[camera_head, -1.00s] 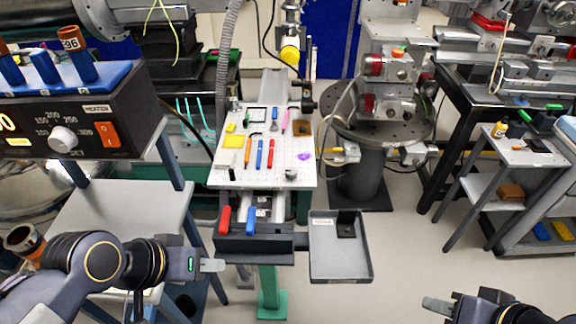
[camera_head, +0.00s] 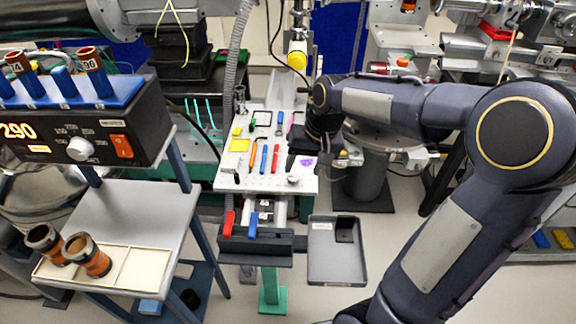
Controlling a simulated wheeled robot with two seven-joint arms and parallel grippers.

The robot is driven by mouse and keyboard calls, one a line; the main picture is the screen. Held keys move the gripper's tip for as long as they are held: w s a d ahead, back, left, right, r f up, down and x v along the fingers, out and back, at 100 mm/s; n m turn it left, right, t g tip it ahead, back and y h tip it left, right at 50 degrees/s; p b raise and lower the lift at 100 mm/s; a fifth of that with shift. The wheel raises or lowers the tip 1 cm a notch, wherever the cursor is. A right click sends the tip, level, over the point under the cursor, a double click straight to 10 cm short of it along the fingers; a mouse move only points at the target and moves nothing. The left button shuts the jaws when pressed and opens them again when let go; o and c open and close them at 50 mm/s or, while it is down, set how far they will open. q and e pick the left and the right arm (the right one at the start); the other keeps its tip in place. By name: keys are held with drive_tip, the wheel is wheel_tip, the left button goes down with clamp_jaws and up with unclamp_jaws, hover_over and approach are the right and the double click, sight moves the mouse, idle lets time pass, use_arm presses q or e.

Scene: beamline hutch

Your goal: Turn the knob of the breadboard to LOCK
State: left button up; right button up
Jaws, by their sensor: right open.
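The white breadboard (camera_head: 262,182) lies flat in the middle, dotted with holes and carrying small tools. A small grey knob (camera_head: 293,180) sits near its front right corner. Its lettering and pointer are too small to read. My right arm reaches in from the right, over the breadboard's right side. My right gripper (camera_head: 303,147) is open above the board's right part, behind the knob and apart from it. Its fingertips are dark and partly hidden. My left gripper is out of view.
A grey tray (camera_head: 336,270) extends at the front right of the breadboard. Red (camera_head: 229,223) and blue (camera_head: 253,225) handles stand at its front. A heater box (camera_head: 85,135) and a side table (camera_head: 120,220) with two brown-orange cylinders stand left. A yellow-capped post (camera_head: 297,60) rises behind.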

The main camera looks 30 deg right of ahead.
sight(293, 177)
drive_tip(key=w+d+f, duration=0.1)
drive_tip(key=w+f, duration=0.1)
drive_tip(key=w, duration=0.1)
drive_tip(key=w+d+f+m+g+h+p, duration=0.1)
drive_tip(key=w+f, duration=0.1)
drive_tip(key=w, duration=0.2)
drive_tip(key=w+d+f+g+p, duration=0.1)
drive_tip(key=w+f, duration=0.2)
drive_tip(key=shift+w+d+h, duration=0.15)
drive_tip(key=shift+w+h, duration=0.1)
drive_tip(key=shift+h, duration=0.15)
drive_tip(key=shift+m, duration=0.3)
wheel_tip(293, 177, down, 8)
drive_tip(key=shift+w+f+p, duration=0.1)
drive_tip(key=shift+f+p, duration=0.05)
drive_tip(key=shift+p, duration=0.8)
drive_tip(key=c, duration=1)
